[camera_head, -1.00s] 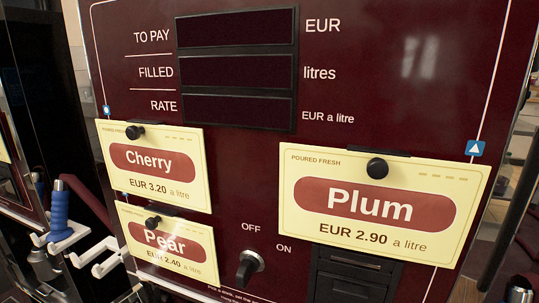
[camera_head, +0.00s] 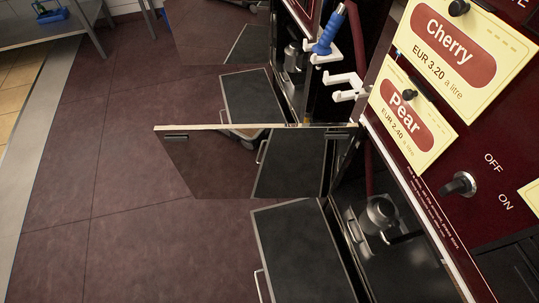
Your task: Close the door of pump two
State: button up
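A dark, glossy door panel (camera_head: 215,165) with a light top edge stands swung open, sticking out to the left from the front of the near maroon pump (camera_head: 425,175). A small dark handle (camera_head: 176,137) is near its free end. Beside it, the pump's lower bay is open, and a metal jug (camera_head: 381,213) stands inside. I cannot read a pump number on this pump. My gripper is not in view.
A dark flat panel with a metal handle (camera_head: 305,255) juts out below the bay. A similar one (camera_head: 250,95) is at the pump behind. A blue-handled nozzle (camera_head: 328,35) hangs by white hooks (camera_head: 346,82). The tiled floor (camera_head: 120,220) at left is clear.

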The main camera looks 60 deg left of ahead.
aim_at(247, 161)
jog(key=j+z, duration=0.15)
jog(key=j, duration=3.25)
